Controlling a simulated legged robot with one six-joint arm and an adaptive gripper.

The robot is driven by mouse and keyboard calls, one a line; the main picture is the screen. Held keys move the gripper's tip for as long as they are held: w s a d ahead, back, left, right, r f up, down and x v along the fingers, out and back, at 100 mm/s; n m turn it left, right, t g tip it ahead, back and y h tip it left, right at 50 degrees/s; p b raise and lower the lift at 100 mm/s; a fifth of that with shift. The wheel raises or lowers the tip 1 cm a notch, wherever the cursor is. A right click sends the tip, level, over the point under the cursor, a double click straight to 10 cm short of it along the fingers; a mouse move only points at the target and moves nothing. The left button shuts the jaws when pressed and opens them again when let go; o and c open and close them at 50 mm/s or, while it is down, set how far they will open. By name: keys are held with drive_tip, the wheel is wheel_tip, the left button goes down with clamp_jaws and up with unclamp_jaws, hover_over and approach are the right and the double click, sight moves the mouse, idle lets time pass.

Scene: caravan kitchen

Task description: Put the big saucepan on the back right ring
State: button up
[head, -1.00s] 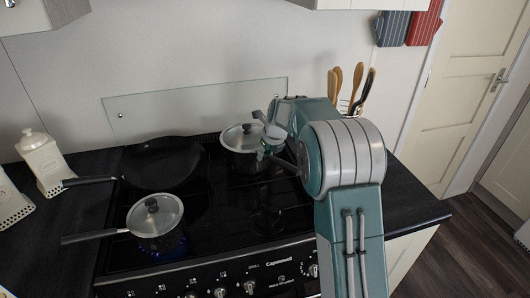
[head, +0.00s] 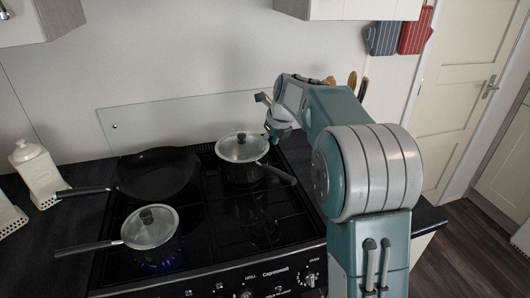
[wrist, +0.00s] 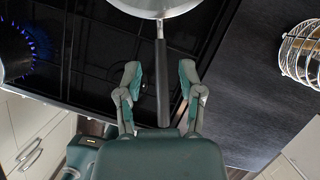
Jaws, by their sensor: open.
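A lidded steel saucepan (head: 242,150) sits on the back right ring, its dark handle (head: 280,174) pointing to the front right. Another lidded saucepan (head: 150,226) sits on the lit front left ring, its handle pointing left. The back right one looks like the big saucepan, though their sizes are hard to compare. My gripper (head: 274,128) is open beside and above the back right saucepan. In the wrist view, the saucepan's rim (wrist: 158,8) shows at the top, and its handle (wrist: 163,85) lies between my open fingers (wrist: 160,78), with gaps on both sides.
A black frying pan (head: 158,172) sits on the back left ring. Blue flame (head: 160,264) burns at front left. The front right ring (head: 262,232) is empty. A wire utensil holder (wrist: 302,54) stands on the right worktop. A cream jar (head: 40,174) stands left.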

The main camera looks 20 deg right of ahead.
drive_tip(key=shift+s+d+r, duration=0.1)
drive_tip(key=shift+s+r, duration=0.15)
drive_tip(key=shift+r, duration=0.25)
drive_tip(key=s+a+r+n+h, duration=0.1)
drive_tip(key=s+a+r+n, duration=0.15)
drive_tip(key=s+n, duration=0.55)
drive_tip(key=s+a+r+n, duration=0.25)
drive_tip(key=s+n, duration=0.35)
drive_tip(key=s, duration=0.3)
drive_tip(key=s+f+n, duration=0.2)
drive_tip(key=s+n, duration=0.6)
drive_tip(key=s, duration=0.1)
drive_tip(key=s+f+n+t, duration=0.1)
drive_tip(key=s+f+n, duration=0.2)
drive_tip(key=s+n, duration=0.6)
drive_tip(key=shift+s+a+n+t+h, duration=0.3)
drive_tip(key=shift+s+a+h, duration=0.1)
drive_tip(key=shift+s, duration=0.35)
